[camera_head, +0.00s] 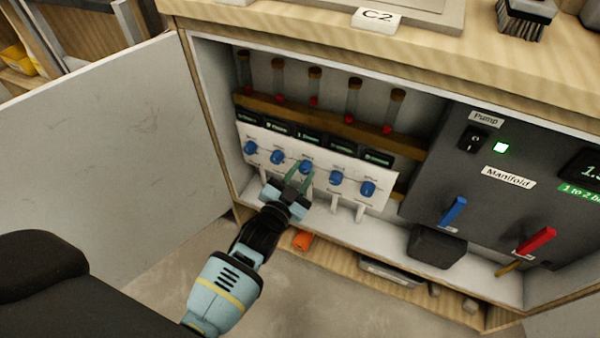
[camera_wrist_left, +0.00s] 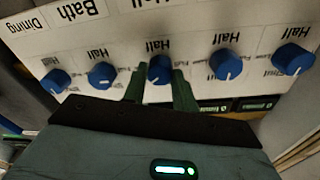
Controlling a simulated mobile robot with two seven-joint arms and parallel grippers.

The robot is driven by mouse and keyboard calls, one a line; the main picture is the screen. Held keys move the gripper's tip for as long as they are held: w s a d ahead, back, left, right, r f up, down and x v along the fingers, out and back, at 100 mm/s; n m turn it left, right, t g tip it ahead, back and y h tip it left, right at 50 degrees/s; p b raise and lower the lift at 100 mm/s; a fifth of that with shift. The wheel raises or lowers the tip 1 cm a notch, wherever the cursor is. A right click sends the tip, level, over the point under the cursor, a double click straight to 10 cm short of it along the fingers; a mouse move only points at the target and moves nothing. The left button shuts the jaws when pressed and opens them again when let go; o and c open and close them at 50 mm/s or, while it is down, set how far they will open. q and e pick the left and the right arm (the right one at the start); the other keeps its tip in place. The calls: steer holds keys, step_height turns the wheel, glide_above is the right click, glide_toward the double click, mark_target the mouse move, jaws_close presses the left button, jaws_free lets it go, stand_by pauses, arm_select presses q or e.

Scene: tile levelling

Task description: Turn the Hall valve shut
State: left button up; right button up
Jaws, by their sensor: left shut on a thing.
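A white valve panel (camera_head: 322,173) with a row of several blue knobs is inside the open cabinet. My left gripper (camera_head: 300,178) is at the middle blue knob (camera_head: 307,166), its green fingers on either side of it. In the left wrist view, the left gripper's fingers (camera_wrist_left: 159,82) are closed on this middle knob (camera_wrist_left: 160,66). The small tag beside it appears upside down and seems to read Hall; the neighbouring tags look similar. The knob's pointer mark is not clear. My right gripper is not in view.
Glass tubes with red floats (camera_head: 314,86) stand behind the panel, above a row of small displays (camera_head: 308,137). A grey pump unit (camera_head: 470,170) with a blue lever (camera_head: 453,211) and red lever (camera_head: 536,240) is at right. The open cabinet door (camera_head: 110,150) stands at left.

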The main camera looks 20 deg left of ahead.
arm_select(q)
steer(key=n, duration=0.4)
steer(key=shift+n+p, duration=0.35)
steer(key=shift+n, duration=0.05)
steer(key=n, duration=0.4)
steer(key=shift+y, duration=0.3)
steer(key=shift+f+n, duration=0.1)
steer(key=shift+n, duration=1.4)
steer(key=o, duration=0.8)
steer(key=shift+o, duration=0.9)
